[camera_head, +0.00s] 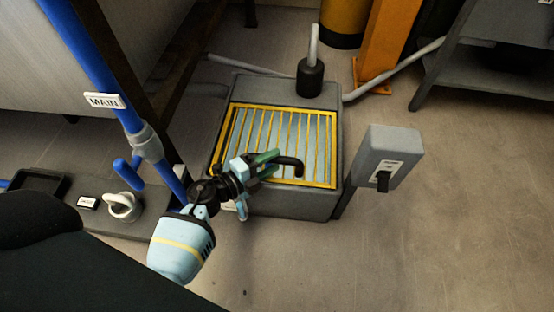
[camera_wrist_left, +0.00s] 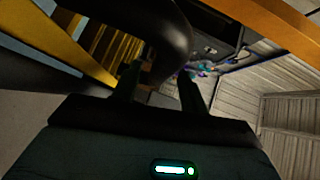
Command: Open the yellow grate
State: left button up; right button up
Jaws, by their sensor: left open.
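The yellow grate (camera_head: 312,125) lies flat and closed over the top of a grey sump box (camera_head: 335,195). Its black curved handle (camera_head: 292,162) stands at the front edge, toward the right. My left gripper (camera_head: 271,163) is open just left of the handle, low over the front of the grate. In the left wrist view, the handle (camera_wrist_left: 172,28) looms large and bends down toward the space between my two open fingers (camera_wrist_left: 162,88). I cannot tell whether they touch it. The grate's yellow frame (camera_wrist_left: 65,45) shows at the left there. My right gripper is not in view.
A grey switch box (camera_head: 390,155) on a post stands right of the sump. A black pump fitting with a pipe (camera_head: 310,76) is behind the grate. A blue pipe marked MAIN (camera_head: 88,60) runs down at the left. Floor (camera_head: 440,230) is clear at front right.

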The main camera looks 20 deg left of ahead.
pick_arm(q)
jog(key=shift+b+x, duration=0.35)
jog(key=shift+x, duration=0.75)
grip_shut()
